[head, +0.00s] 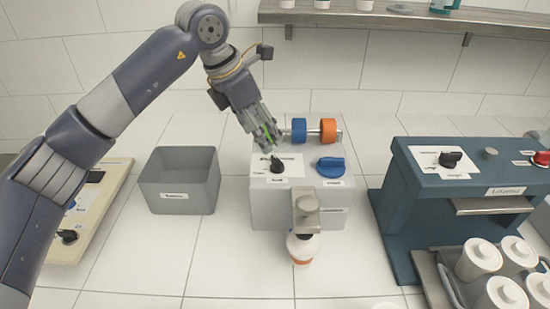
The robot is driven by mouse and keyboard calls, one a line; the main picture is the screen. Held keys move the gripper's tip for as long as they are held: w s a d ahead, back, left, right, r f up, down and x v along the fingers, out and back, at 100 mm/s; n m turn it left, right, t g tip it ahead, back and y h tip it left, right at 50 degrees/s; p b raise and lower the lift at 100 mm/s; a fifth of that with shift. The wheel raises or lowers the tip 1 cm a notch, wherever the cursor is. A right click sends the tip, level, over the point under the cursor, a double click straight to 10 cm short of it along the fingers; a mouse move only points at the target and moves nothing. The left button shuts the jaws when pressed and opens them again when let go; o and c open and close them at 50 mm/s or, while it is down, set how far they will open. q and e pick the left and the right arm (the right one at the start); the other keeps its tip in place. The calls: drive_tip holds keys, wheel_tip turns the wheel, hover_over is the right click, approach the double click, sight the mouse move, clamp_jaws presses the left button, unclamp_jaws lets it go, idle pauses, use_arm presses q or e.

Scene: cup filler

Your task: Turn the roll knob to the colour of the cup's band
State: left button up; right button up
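A white cup (302,246) with an orange band (301,262) stands under the spout (306,203) of the light grey filler (267,211). On the filler's top are a black knob (278,165) on a white label and a blue knob (330,167) to its right. Behind them is a horizontal roll with a blue ring (299,131) and an orange ring (329,130). I cannot tell which part is the roll knob. My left gripper (270,144) points down just above and behind the black knob; whether it touches or is open is unclear. My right gripper is out of view.
A grey bin (180,204) stands left of the filler. A dark teal machine (402,232) with a black knob (450,159) stands to the right, with several white lidded cups on a tray (431,279). A shelf (400,19) runs along the back wall.

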sight(277, 159)
use_arm(q)
drive_tip(key=p+x, duration=0.2)
drive_tip(key=x, duration=0.6)
drive_tip(key=shift+d+f, duration=0.1)
drive_tip(key=shift+f, duration=0.2)
drive_tip(key=shift+w+d+f, duration=0.1)
drive_tip(key=shift+w+f, duration=0.05)
drive_tip(key=shift+f, duration=0.3)
drive_tip(key=c, duration=1.1)
